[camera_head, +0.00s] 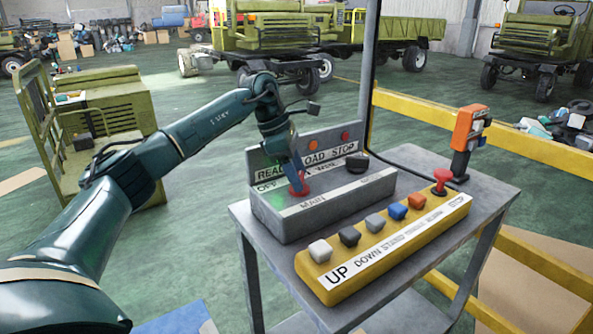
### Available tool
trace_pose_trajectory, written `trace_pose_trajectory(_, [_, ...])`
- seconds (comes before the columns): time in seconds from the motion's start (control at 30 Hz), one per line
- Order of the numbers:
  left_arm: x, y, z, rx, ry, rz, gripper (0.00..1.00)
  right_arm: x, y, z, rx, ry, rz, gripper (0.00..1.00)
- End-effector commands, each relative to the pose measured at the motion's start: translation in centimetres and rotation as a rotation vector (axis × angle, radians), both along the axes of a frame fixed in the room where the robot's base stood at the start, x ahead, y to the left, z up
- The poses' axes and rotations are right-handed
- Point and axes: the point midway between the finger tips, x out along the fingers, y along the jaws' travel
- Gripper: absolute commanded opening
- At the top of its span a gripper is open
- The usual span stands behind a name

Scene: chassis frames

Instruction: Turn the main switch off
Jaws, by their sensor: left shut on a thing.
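The main switch (300,190) is a red knob on the left of a grey control box (330,207), above the label MAIN. The box stands on a grey metal cart (408,163). My left gripper (298,180) reaches down from above and is shut on the red knob, hiding part of it. An upright panel (318,147) behind the box carries labels, partly hidden by the gripper, and orange and red lamps. A black knob (357,161) sits on the right of the same box. My right gripper is not in view.
A yellow button pendant (390,243) with several buttons and a red stop knob lies in front of the box. An orange tool (468,135) stands at the cart's back right. A dark post rises behind the cart. Yellow rails (520,145) and green trucks (280,30) are beyond.

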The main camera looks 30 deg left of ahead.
Motion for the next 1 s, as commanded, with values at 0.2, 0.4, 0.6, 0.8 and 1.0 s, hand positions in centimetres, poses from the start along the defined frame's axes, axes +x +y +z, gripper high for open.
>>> trace_pose_trajectory(0.2, [-0.17, -0.05, 0.07, 0.0, 0.002, 0.155, 0.32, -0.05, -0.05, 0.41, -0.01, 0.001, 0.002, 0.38])
trace_pose_trajectory(0.4, [-0.22, -0.15, 0.11, 0.0, -0.001, 0.34, 0.32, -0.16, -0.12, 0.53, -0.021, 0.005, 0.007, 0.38])
trace_pose_trajectory(0.6, [-0.28, -0.25, 0.07, 0.0, -0.001, 0.531, 0.32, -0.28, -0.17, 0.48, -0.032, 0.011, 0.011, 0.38])
trace_pose_trajectory(0.8, [-0.32, -0.36, 0.02, 0.001, -0.001, 0.72, 0.32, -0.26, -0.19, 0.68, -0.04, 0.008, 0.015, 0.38])
trace_pose_trajectory(1.0, [-0.3, -0.51, 0.04, 0.0, -0.003, 0.91, 0.32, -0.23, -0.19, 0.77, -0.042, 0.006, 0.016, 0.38])
